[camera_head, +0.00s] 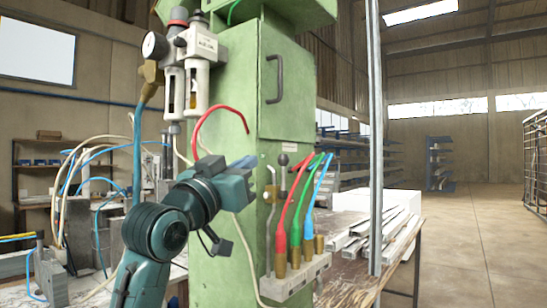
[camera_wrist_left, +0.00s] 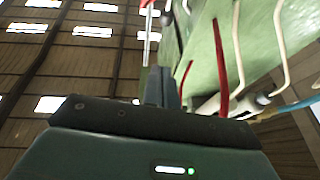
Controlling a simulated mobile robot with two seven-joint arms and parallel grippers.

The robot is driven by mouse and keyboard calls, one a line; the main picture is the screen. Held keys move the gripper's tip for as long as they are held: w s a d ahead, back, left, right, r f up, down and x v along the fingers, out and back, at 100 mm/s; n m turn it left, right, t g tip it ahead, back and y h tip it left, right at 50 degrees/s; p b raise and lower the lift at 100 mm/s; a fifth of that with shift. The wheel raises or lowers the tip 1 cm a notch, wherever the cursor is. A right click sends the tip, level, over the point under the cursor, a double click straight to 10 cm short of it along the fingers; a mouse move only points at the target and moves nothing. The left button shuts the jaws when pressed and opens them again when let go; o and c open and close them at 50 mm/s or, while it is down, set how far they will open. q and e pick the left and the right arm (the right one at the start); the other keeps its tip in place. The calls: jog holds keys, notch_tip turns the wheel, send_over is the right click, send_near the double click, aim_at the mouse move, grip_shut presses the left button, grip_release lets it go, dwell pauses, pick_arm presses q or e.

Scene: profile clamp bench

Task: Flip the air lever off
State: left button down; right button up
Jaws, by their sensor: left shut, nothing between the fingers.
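A small lever with a dark ball knob (camera_head: 283,160) stands upright above the valve block (camera_head: 298,278) on the green column; I cannot tell for sure that it is the air lever. Red, green and blue hoses with brass fittings rise from the block just to its right. My left gripper (camera_head: 246,163) is shut and empty, in front of the column, to the left of the knob and apart from it in the picture. In the left wrist view the shut fingers (camera_wrist_left: 161,86) point up, below a thin metal rod (camera_wrist_left: 148,38) with a red end. My right gripper is not in view.
The green column (camera_head: 228,90) carries an air regulator unit (camera_head: 188,65) with a gauge and a red hose loop (camera_head: 222,110). A cluttered bench is at the left.

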aim_at(283, 177)
pick_arm(q)
jog(key=w+d+r+p, duration=0.1)
jog(key=w+d+p, duration=0.1)
jog(key=w+d, duration=0.3)
jog(key=w, duration=0.4)
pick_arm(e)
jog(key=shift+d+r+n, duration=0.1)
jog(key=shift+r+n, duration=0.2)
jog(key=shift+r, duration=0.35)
pick_arm(q)
jog(key=shift+r, duration=0.1)
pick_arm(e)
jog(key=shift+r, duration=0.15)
pick_arm(q)
jog(key=shift+w+d+r+g+p, duration=0.1)
jog(key=shift+w+r+g+p, duration=0.15)
jog(key=shift+p, duration=0.6)
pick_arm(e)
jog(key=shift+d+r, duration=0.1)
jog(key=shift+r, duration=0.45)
